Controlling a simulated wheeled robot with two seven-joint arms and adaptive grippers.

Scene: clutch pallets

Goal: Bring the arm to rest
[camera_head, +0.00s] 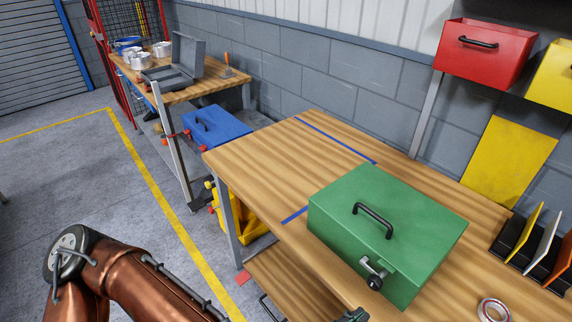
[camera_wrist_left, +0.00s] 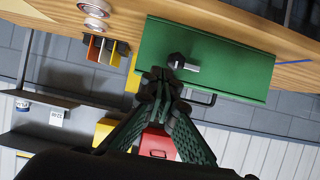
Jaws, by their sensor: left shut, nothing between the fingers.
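My left arm (camera_head: 150,285), copper-coloured, comes in at the lower left in the head view. Only the tip of my left gripper (camera_head: 353,316) shows there, at the bottom edge, below the latch of the green case. In the left wrist view my left gripper (camera_wrist_left: 160,82) has its dark green fingers shut together, with nothing between them. The closed green case (camera_head: 385,225) sits on the wooden workbench with its black handle on top. It also shows in the left wrist view (camera_wrist_left: 220,60), behind the fingertips. In the head view the fingertips look apart from it. My right gripper is not in view.
The workbench (camera_head: 265,160) has blue tape lines and a tape roll (camera_head: 493,310). Racked panels (camera_head: 530,245) stand at its right. Red (camera_head: 485,50) and yellow (camera_head: 556,75) bins hang on the wall. A second bench (camera_head: 205,88) carries a grey open case. Floor at left is clear.

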